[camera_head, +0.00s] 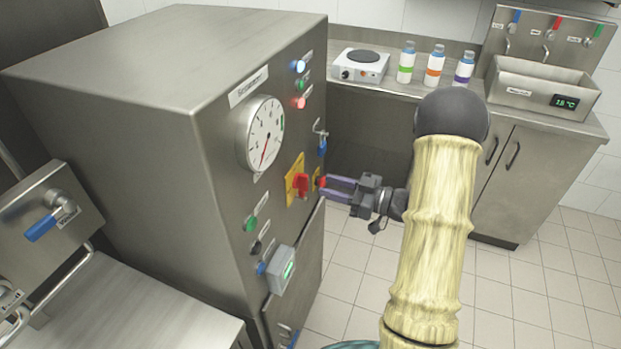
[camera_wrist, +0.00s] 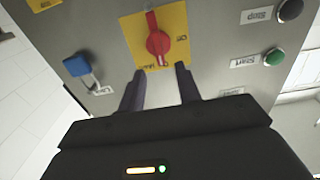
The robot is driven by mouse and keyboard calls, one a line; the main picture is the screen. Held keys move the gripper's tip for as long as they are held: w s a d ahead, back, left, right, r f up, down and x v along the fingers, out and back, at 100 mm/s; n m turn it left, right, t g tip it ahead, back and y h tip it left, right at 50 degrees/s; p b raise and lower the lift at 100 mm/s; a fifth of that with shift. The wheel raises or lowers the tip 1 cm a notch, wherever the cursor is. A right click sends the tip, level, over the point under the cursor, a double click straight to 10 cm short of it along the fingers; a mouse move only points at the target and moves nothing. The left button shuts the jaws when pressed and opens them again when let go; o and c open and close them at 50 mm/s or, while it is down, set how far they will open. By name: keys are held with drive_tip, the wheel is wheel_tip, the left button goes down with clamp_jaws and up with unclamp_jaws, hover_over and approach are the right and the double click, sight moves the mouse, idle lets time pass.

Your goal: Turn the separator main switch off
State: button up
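The main switch is a red rotary handle (camera_head: 302,185) on a yellow plate (camera_head: 291,181), on the front panel of the steel separator cabinet (camera_head: 130,60). In the wrist view the red handle (camera_wrist: 157,42) lies nearly along the picture's vertical, leaning slightly, on its yellow plate (camera_wrist: 134,29). The plate's lettering is upside down and only partly readable. My gripper (camera_head: 326,187) is open in front of the switch. In the wrist view its two fingertips (camera_wrist: 160,72) stand apart at the plate's lower edge, with the handle's end between their lines. I cannot tell whether they touch it.
A counter behind holds a hot plate (camera_head: 361,65), several bottles (camera_head: 434,66) and a sink unit (camera_head: 540,90). Tiled floor (camera_head: 545,285) lies open at right.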

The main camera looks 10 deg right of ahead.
sight(308, 180)
drive_tip(key=x, duration=0.6)
drive_tip(key=shift+p, duration=0.35)
clamp_jaws()
